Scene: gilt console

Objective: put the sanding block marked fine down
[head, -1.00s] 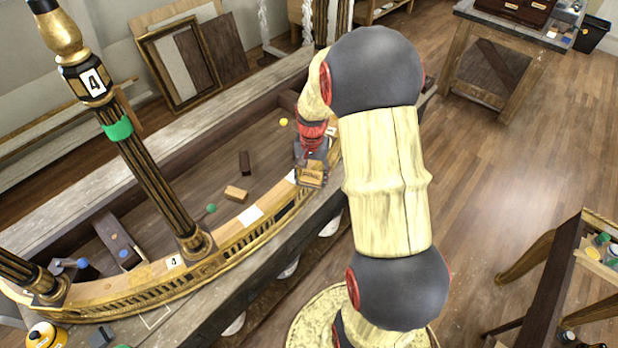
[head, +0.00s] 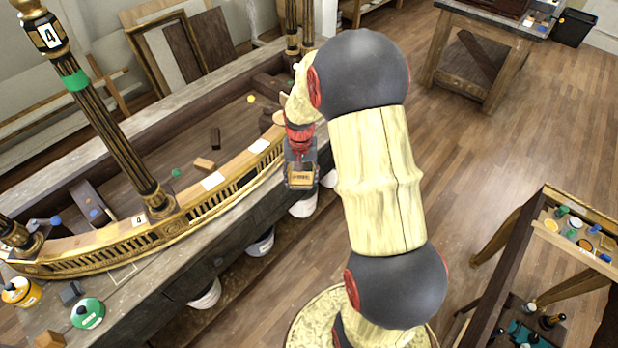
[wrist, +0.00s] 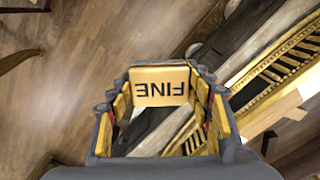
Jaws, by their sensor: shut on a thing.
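The sanding block is a tan block. In the wrist view the block (wrist: 160,87) shows the word FINE, upside down, between the fingers of my gripper (wrist: 165,100). In the head view the block (head: 300,179) is at the lower end of my gripper (head: 300,172). My gripper is shut on it and holds it beside the workbench's front edge, with floor showing beyond in the wrist view. The curved gilt console rail (head: 190,207) lies on the workbench (head: 180,270) to the left of my gripper.
A tan block (head: 204,164) and a dark block (head: 215,138) lie behind the rail. Dark fluted legs (head: 115,135) rise from the rail. A yellow tin (head: 20,292) and a green-lidded tin (head: 88,313) stand at the bench's near left. White buckets (head: 205,294) sit below. A cart (head: 560,235) stands right.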

